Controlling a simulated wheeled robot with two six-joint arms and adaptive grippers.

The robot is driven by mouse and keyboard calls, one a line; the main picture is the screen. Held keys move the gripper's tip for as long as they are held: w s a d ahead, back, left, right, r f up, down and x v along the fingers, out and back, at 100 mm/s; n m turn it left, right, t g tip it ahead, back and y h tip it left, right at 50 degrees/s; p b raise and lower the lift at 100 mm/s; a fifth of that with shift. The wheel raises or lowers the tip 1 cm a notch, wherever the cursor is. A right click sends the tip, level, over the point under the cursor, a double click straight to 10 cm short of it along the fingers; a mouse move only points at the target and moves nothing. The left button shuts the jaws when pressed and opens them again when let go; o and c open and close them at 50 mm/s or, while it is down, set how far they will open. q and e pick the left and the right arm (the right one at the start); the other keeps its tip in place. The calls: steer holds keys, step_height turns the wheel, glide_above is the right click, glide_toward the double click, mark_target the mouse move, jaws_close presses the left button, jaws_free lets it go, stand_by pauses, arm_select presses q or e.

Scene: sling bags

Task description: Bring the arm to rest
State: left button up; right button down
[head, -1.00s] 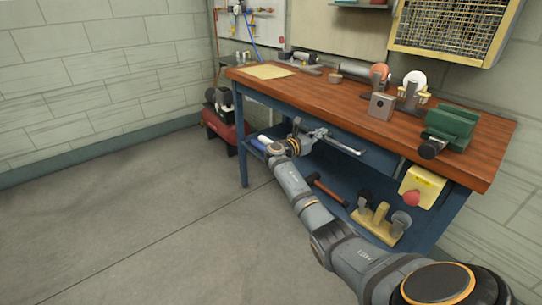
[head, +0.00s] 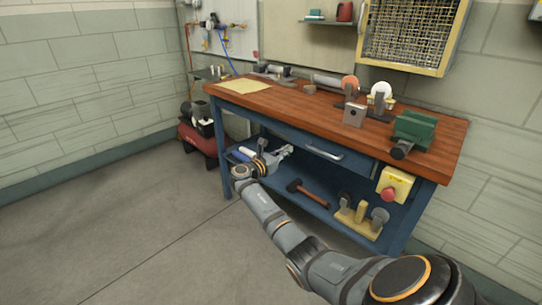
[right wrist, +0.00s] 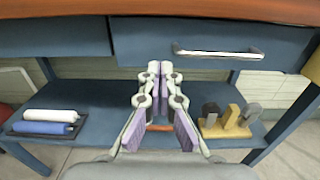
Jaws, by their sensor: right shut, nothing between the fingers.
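My right arm reaches from the lower right of the head view toward the workbench (head: 290,102). My right gripper (head: 287,151) is in front of the bench, below the wooden top and level with the space above the lower shelf. In the right wrist view the right gripper (right wrist: 154,68) has its fingertips together with nothing between them. The drawer with its pale handle (right wrist: 218,53) is above and to the right of the fingers there. My left gripper is in neither view.
The lower shelf holds a hammer (head: 308,193), a wooden rack (head: 358,217) and a tray with blue and white rolls (right wrist: 46,123). A red compressor (head: 198,138) stands left. Floor at left is clear.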

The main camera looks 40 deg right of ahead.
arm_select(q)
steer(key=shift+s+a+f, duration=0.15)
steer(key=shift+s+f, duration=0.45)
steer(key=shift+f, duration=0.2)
arm_select(e)
steer(key=a, duration=0.4)
steer(key=shift+s+a+f, duration=0.25)
steer(key=shift+a, duration=0.1)
